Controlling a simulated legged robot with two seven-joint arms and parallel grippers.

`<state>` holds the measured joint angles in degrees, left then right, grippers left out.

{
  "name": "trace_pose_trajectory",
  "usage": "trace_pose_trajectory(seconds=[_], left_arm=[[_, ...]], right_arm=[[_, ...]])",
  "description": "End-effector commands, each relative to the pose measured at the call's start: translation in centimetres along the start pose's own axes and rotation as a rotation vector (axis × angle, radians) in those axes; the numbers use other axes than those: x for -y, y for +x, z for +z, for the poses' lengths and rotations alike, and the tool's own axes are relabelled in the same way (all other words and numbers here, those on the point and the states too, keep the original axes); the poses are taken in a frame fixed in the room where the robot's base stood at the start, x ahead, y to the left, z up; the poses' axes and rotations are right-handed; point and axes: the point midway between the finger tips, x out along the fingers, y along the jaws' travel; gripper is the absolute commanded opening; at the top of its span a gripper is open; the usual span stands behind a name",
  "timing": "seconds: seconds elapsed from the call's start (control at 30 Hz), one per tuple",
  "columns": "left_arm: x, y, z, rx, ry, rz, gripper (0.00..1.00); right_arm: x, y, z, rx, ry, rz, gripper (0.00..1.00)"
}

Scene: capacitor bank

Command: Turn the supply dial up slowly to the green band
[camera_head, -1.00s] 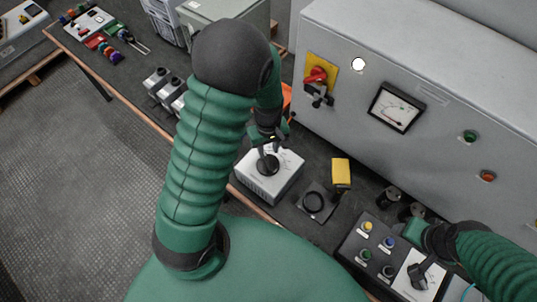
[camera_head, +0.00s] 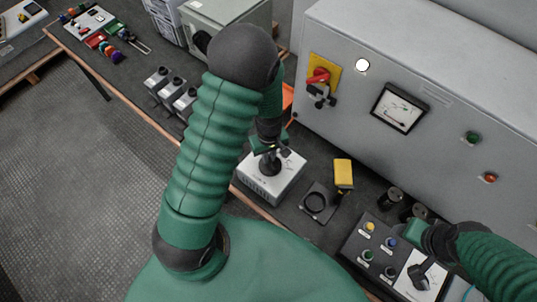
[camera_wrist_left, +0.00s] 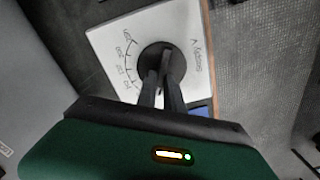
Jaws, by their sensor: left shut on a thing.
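The supply box (camera_head: 287,178) is a white-topped box on the bench with a round black dial (camera_head: 270,166) on top. My left gripper (camera_head: 269,154) is over this dial from above. In the left wrist view, its two dark fingers (camera_wrist_left: 165,68) are shut on the dial's raised grip (camera_wrist_left: 160,57). A printed number scale (camera_wrist_left: 129,68) curves beside the dial; no green band can be made out there. A needle meter (camera_head: 399,108) is on the grey cabinet; its markings are too small to read. My right gripper (camera_head: 412,236) is above the button panel, its fingers unclear.
The button panel (camera_head: 372,254) is at the lower right.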

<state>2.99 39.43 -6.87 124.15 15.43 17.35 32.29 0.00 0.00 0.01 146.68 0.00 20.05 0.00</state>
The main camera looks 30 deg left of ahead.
Motion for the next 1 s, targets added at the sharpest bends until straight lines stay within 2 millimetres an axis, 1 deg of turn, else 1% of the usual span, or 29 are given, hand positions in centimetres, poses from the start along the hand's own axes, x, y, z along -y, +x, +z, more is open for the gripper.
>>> trace_pose_trajectory(seconds=[0.03,0.2,0.37,1.0], left_arm=[[0.04,-0.08,-0.35,-0.007,-0.003,0.002,0.00],[0.01,-0.10,-0.43,-0.008,0.006,0.002,0.00],[-0.08,-0.15,-0.47,-0.010,0.053,0.003,0.00],[-0.80,-0.29,-0.56,-0.016,0.444,0.005,0.00]], right_arm=[[0.00,-0.02,-0.01,0.000,0.000,0.000,0.61],[-0.01,-0.04,-0.01,0.000,0.000,0.000,0.61],[-0.01,-0.13,-0.04,0.000,0.000,0.000,0.61],[-0.01,-0.74,-0.18,0.000,0.000,0.000,0.61]])
